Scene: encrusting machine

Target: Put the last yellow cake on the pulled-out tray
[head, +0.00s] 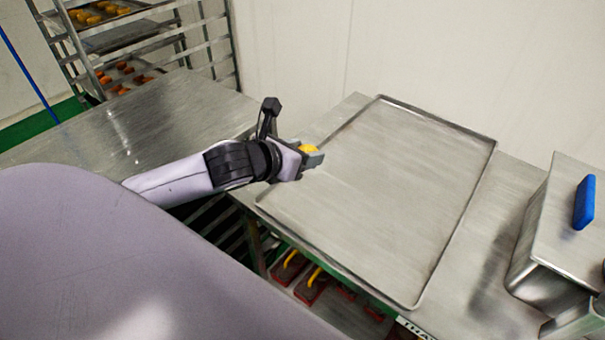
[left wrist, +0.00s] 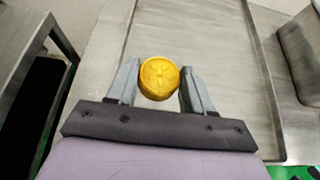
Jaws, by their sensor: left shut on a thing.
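My left gripper (head: 309,159) is shut on a round yellow cake (head: 309,149) at the left edge of the tray. In the left wrist view the cake (left wrist: 159,77) sits between the two grey fingers of the gripper (left wrist: 158,82), its patterned top facing the camera. The flat metal tray (head: 385,190) lies on a steel table, and its visible surface is bare. The tray also fills much of the left wrist view (left wrist: 215,60). I cannot tell whether the cake touches the tray. My right gripper is not in view.
A rack (head: 85,60) at the back left holds trays of yellow and orange-brown pieces. A steel container with a blue handle (head: 584,202) stands right of the tray. Another steel table (head: 150,120) is at the left. Red items with yellow handles (head: 288,266) lie on a shelf below.

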